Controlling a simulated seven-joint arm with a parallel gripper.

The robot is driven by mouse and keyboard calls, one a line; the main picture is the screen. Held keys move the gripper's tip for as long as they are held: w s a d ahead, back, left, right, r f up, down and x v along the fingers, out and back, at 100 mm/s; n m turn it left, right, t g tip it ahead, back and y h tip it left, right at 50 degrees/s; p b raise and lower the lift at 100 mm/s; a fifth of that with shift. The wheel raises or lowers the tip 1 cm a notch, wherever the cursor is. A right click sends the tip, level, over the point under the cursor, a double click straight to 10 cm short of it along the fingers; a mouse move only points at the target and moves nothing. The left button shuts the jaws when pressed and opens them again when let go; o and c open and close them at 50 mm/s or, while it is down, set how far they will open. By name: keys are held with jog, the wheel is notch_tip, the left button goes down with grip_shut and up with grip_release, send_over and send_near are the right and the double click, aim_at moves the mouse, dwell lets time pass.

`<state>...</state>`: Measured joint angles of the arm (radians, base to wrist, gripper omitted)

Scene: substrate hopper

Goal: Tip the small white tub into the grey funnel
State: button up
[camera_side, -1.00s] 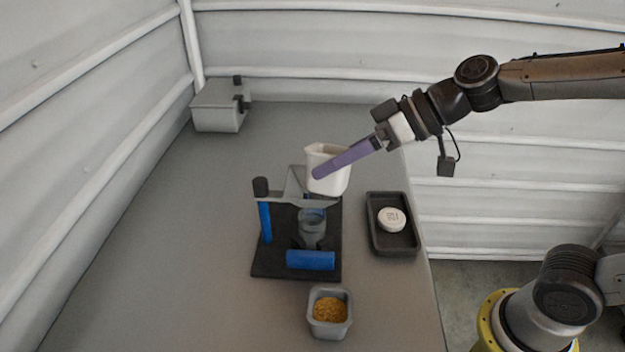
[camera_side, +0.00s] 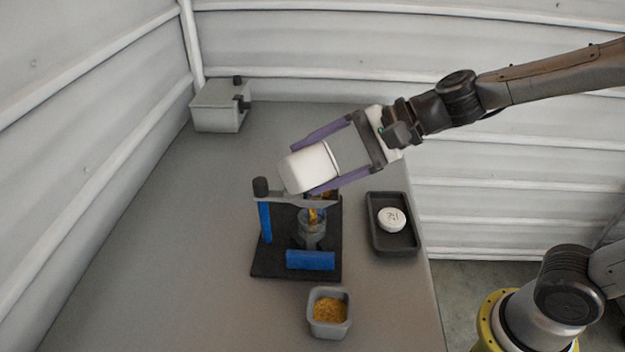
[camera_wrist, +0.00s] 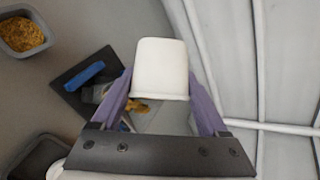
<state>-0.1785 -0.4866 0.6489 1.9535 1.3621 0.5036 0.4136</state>
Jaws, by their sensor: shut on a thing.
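My gripper (camera_side: 328,160) is shut on the small white tub (camera_side: 308,168), with one purple finger on each side.
The funnel's stand has a black base (camera_side: 273,262), a blue post (camera_side: 265,222) and a blue roll (camera_side: 311,260). A grey cup of golden grains (camera_side: 329,337) is in front. A black tray (camera_side: 377,246) with a white disc (camera_side: 391,219) is right. A grey box (camera_side: 216,118) stands at the back.

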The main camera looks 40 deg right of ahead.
jog(key=m, duration=0.3)
jog(key=shift+w+d+r, duration=0.15)
jog(key=shift+w+d, duration=0.05)
jog(key=shift+w, duration=0.2)
jog(key=m, duration=0.3)
jog(key=shift+w+d, duration=0.25)
jog(key=shift+w, duration=0.1)
